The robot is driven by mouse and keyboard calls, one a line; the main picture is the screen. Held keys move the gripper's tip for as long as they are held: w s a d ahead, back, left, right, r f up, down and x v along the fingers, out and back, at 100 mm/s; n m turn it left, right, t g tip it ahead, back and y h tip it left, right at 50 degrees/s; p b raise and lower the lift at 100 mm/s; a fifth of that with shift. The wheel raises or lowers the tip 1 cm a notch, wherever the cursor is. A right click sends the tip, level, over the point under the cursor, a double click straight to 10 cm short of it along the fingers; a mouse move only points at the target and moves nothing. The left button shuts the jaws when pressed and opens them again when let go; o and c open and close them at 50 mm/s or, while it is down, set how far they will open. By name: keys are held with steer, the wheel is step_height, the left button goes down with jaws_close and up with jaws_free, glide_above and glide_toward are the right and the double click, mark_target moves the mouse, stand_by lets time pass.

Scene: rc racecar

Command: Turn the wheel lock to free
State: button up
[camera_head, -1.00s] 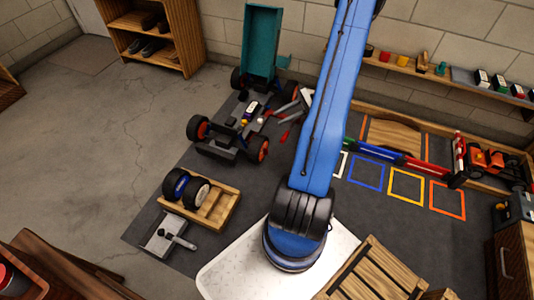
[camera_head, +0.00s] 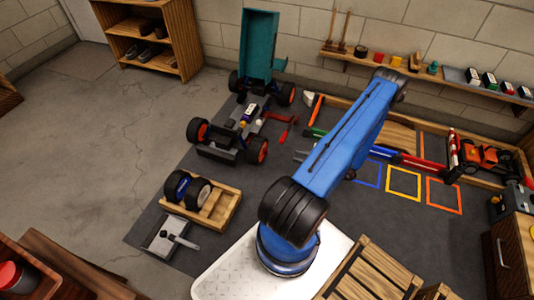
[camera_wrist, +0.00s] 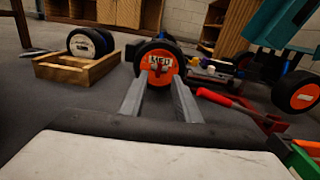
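The car chassis (camera_head: 235,140) stands on the dark mat, its orange-hubbed wheels visible. In the wrist view, a near wheel (camera_wrist: 160,60) faces me, with a lettered label and a small red piece at its hub; I cannot tell whether that piece is the wheel lock. A grey plate with a lever (camera_head: 172,237) lies at the mat's front left. My gripper (camera_wrist: 160,88) is open and empty, its two grey fingers apart and pointing toward the wheel. In the head view my gripper (camera_head: 302,155) is right of the car, partly hidden by my blue arm, apart from the car.
A wooden tray (camera_head: 222,212) holds two loose wheels. A red-handled tool (camera_wrist: 225,100) lies right of the near wheel. A teal body shell (camera_head: 258,45) stands upright behind the chassis. Coloured squares (camera_head: 404,182) and red and blue bars (camera_head: 420,164) lie to the right. Bare mat separates gripper and car.

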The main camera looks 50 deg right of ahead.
steer(key=f, duration=0.2)
glide_toward(265, 152)
steer(key=x, duration=0.7)
steer(key=shift+w+r+m+t+h, duration=0.3)
steer(key=shift+w+r+m+h, duration=0.1)
steer(key=shift+r, duration=0.1)
steer(key=shift+d, duration=0.15)
jaws_close()
